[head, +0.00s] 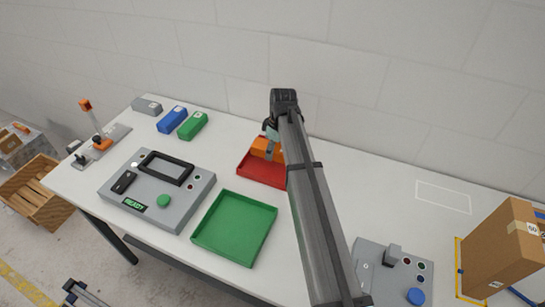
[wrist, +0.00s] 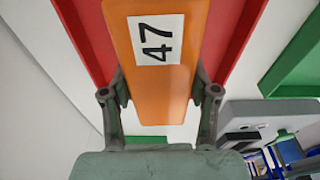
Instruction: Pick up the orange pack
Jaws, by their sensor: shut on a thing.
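The orange pack (head: 264,146) is at the red tray (head: 255,177) in the head view, partly hidden by my arm. In the wrist view the orange pack (wrist: 155,75) carries a white label reading 47 and lies between my fingers. My gripper (wrist: 160,105) is shut on the pack, one finger on each side. My gripper (head: 271,136) also shows in the head view beside the pack. The red tray (wrist: 232,45) shows behind the pack in the wrist view. I cannot tell whether the pack touches the tray floor.
A green tray (head: 235,228) and a grey console (head: 157,190) marked READY stand to the left. Blue (head: 172,119), green (head: 193,125) and grey (head: 147,106) packs lie at the back left. A cardboard box (head: 502,245) and a button panel (head: 393,272) stand right.

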